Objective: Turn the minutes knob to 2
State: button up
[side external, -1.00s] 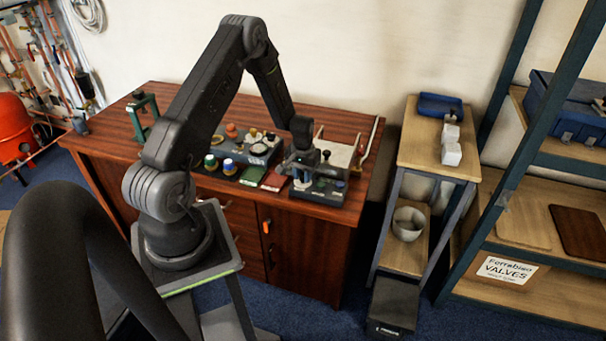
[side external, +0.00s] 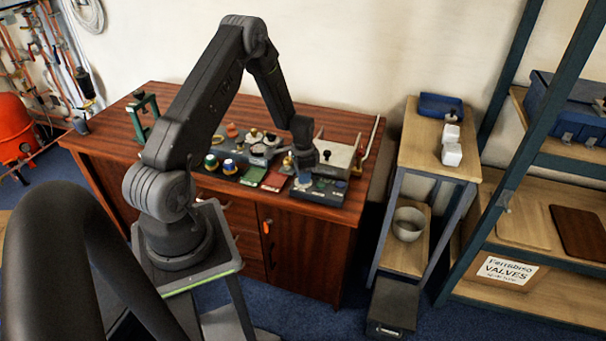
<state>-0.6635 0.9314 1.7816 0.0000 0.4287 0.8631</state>
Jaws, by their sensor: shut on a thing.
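A dark control panel (side external: 325,192) with several small knobs lies at the front right of the wooden bench. A pale knob (side external: 304,179) stands at its left end, directly below my gripper (side external: 304,172). My gripper points down over this end and is shut on a knob there. The fingertips and their contact are small and partly hidden by my wrist. Knob markings and settings are too small to read, so I cannot tell which knob is the minutes knob.
Red and green pads (side external: 274,181) and blue- and green-based knobs (side external: 229,166) lie left of the panel. A pale box (side external: 336,153) with a black knob and upright rods stands close behind. A green frame (side external: 143,117) stands at the bench's far left.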

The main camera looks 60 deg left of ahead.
jog(key=shift+m, duration=0.6)
jog(key=o, duration=0.9)
jog(key=shift+o, duration=0.2)
notch_tip(320, 180, up, 14)
